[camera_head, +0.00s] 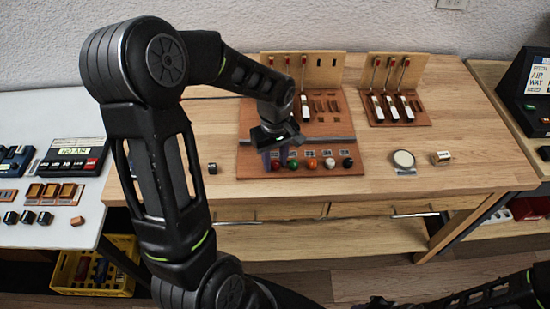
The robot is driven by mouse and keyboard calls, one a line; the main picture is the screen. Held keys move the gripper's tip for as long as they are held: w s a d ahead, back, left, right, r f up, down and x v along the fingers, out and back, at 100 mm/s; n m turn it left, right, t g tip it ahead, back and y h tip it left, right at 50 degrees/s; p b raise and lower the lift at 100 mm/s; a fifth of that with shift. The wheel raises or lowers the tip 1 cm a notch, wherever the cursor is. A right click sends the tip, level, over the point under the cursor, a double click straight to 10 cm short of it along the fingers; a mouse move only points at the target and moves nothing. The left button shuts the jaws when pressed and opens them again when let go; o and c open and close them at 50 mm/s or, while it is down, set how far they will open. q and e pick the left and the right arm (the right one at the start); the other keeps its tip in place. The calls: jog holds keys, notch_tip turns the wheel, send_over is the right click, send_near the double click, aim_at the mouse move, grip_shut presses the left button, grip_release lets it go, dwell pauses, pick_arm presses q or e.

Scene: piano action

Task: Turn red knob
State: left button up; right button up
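A red knob (275,164) is at the left end of a row of coloured knobs on the front strip of the brown wooden board (300,172). My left gripper (275,157) points down right over the red knob. Its two fingers look apart, one toward each side of the knob, and they partly cover it. I cannot tell whether they touch it. My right gripper (376,302) is low at the bottom edge, away from the board and partly cut off; its finger opening is unclear.
To the right of the red knob are green (293,164), orange (311,163), white (329,162) and black (347,162) knobs. Behind stand levers and a second lever board (420,118). A round white disc (403,159) lies at right. Bare wooden table (460,110) surrounds them.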

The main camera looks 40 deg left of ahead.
pick_arm(q)
grip_shut()
jog(key=shift+m, duration=0.3)
dwell(0.4)
jog(key=m+b, duration=0.1)
jog(key=m, duration=0.2)
jog(key=shift+b, duration=0.3)
jog(key=shift+m+b, duration=0.45)
jog(key=shift+m, duration=1.95)
grip_release()
